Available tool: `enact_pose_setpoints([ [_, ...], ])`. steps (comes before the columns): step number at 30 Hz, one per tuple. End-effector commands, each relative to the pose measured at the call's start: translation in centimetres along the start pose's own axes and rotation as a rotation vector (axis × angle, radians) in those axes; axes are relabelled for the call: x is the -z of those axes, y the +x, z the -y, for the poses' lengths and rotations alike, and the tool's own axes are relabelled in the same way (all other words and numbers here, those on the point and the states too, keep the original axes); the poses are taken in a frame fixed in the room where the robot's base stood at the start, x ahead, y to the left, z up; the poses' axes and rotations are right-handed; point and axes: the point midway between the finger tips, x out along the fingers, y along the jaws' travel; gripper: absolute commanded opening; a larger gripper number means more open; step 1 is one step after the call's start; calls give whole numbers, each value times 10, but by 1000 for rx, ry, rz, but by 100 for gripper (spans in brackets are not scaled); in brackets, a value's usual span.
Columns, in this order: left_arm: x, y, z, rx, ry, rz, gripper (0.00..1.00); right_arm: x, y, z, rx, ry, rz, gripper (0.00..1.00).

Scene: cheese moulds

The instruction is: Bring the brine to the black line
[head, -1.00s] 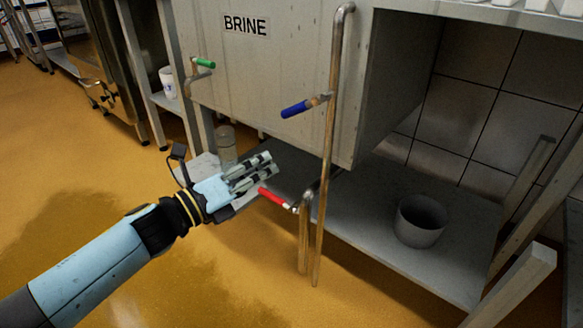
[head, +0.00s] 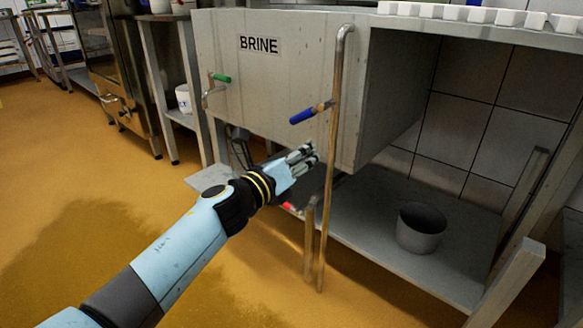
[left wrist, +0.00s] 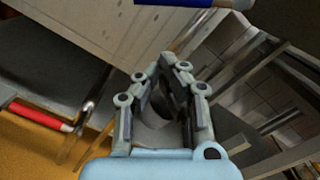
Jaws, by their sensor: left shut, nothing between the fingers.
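The brine tank (head: 285,85) is a grey box with a BRINE label (head: 259,45). A green-handled valve (head: 221,78) is on its left front. A blue-handled valve (head: 308,114) sits by the tall pipe (head: 333,150). A red-handled valve (head: 287,206) is low, mostly hidden behind my left arm; its red handle also shows in the left wrist view (left wrist: 40,117). My left gripper (head: 310,154) is shut and empty, below the blue handle and just left of the tall pipe, apart from the red handle. I see no black line. My right gripper is not in view.
A grey pot (head: 421,228) stands on the low shelf (head: 380,245) under the tank. White blocks (head: 480,15) line the top right. A white tub (head: 183,98) is on a rack at left. The yellow floor (head: 120,200) is open at left.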

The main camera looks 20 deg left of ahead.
Motion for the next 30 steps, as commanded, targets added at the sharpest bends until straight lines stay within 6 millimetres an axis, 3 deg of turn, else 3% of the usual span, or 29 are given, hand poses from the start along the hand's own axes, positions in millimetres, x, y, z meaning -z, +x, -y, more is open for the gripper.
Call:
enact_pose_setpoints([
  [1, -15, 2, 3, 3, 9, 4, 0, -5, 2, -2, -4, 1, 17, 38],
  [6, -31, 6, 2, 3, 6, 3, 0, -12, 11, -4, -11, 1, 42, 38],
  [30, -46, 8, 0, 4, 65, 3, 0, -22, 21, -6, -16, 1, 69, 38],
])
